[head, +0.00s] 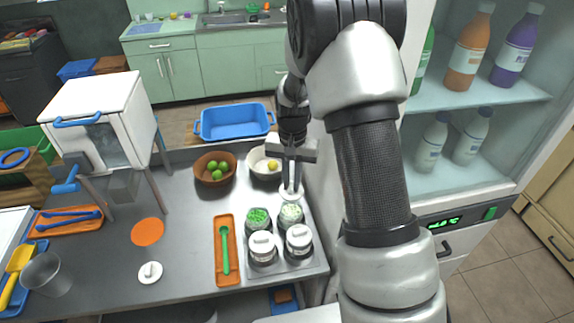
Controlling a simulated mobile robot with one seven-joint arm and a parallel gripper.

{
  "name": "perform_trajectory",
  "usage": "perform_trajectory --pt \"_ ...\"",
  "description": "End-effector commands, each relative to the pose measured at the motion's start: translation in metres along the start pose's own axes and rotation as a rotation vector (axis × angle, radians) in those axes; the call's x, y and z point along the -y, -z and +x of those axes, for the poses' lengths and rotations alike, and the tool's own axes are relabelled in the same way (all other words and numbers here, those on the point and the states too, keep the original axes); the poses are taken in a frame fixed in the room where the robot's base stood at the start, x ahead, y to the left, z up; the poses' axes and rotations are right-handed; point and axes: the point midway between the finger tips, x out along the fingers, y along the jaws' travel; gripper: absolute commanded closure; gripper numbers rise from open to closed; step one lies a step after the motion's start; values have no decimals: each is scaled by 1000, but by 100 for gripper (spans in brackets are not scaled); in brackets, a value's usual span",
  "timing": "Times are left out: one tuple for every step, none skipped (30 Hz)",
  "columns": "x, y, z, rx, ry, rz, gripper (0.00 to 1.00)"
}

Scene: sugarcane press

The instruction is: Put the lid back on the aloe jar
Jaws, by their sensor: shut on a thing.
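My gripper (291,183) points down and is shut on a white lid (291,194), at the back of the jar group. Two jars stand open: one with bright green bits (258,216) and one with pale green-white pieces (291,213). The held lid is just behind and above the pale jar in the picture; I cannot tell the exact gap. No label shows which open jar is aloe. Two front jars have white lids (262,246) (299,239). Another white lid (150,273) lies on the table at the left front.
An orange tray (219,276) with a green spoon lies left of the jars. A brown bowl of limes (202,172) and a white bowl (256,168) stand behind. The white press (97,105) is at left. A bottle fridge stands right. The table's middle is mostly clear.

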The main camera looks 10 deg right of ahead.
Motion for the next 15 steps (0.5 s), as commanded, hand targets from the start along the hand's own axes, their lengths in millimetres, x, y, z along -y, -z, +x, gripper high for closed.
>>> perform_trajectory --pt "0 0 0 0 0 0 100" --pt "0 0 0 0 0 0 100" --pt "0 0 1 0 0 0 100" --pt "0 0 2 0 0 -1 100" --pt "0 0 3 0 0 -1 100" --pt "0 0 4 0 0 -1 100" --pt "0 0 6 0 0 -1 100" --pt "0 0 7 0 0 -1 100" --pt "0 0 10 0 0 -1 100" --pt "0 0 12 0 0 -1 100" --pt "0 0 14 0 0 -1 100" --pt "0 0 17 0 0 -1 100" --pt "0 0 20 0 0 -1 100" --pt "0 0 23 0 0 -1 100" --pt "0 0 27 1 0 -1 100"
